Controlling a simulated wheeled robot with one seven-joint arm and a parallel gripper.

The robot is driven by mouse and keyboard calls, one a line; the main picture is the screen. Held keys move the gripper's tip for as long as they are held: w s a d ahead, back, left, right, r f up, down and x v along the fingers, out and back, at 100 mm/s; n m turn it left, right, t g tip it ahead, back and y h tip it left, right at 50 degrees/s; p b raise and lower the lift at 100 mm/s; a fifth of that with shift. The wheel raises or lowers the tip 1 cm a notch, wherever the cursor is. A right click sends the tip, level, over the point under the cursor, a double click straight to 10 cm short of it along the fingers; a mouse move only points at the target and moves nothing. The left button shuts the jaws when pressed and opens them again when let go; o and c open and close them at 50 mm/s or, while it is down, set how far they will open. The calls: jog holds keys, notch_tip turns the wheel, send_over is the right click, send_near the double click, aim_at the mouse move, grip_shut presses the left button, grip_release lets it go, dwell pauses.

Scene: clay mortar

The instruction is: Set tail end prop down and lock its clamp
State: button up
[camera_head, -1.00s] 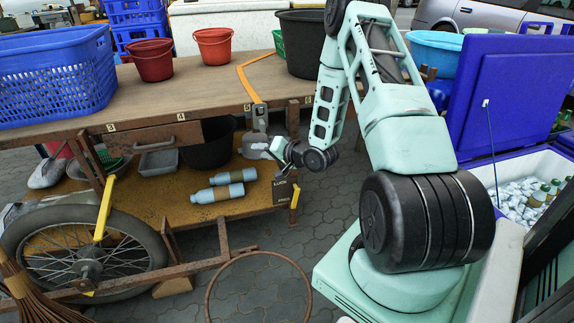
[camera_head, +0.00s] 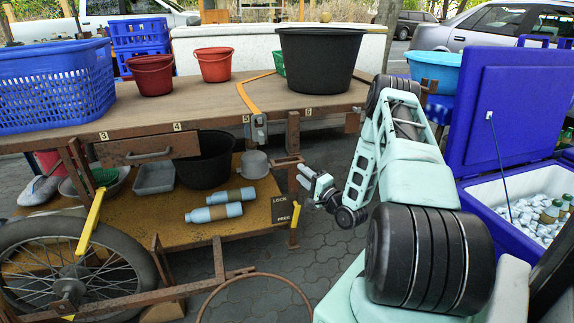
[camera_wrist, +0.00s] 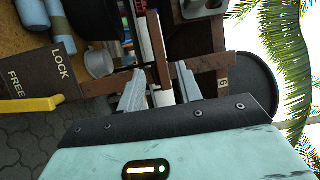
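The cart's tail-end prop (camera_head: 293,185) is a rusty upright post at the right end of the wooden cart; it crosses the wrist view (camera_wrist: 105,86). A dark clamp plate (camera_head: 281,214) reads LOCK above FREE; it also shows in the wrist view (camera_wrist: 38,72). The yellow clamp lever (camera_head: 295,216) hangs down beside FREE; in the wrist view it is at lower left (camera_wrist: 28,105). A rusty bracket (camera_head: 287,160) sticks out above the plate.
The cart top (camera_head: 200,95) carries a black tub (camera_head: 318,60), red buckets and a blue basket (camera_head: 55,85). Bottles (camera_head: 215,210) lie on the lower shelf. A blue cooler (camera_head: 520,110) stands to the right. A rusty hoop (camera_head: 255,276) lies in front. Paving is bare below my gripper.

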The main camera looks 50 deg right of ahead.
aim_at(292, 165)
jog(key=b+x, duration=0.1)
jog(key=x, duration=0.8)
jog(key=shift+a+f, duration=0.1)
grip_shut()
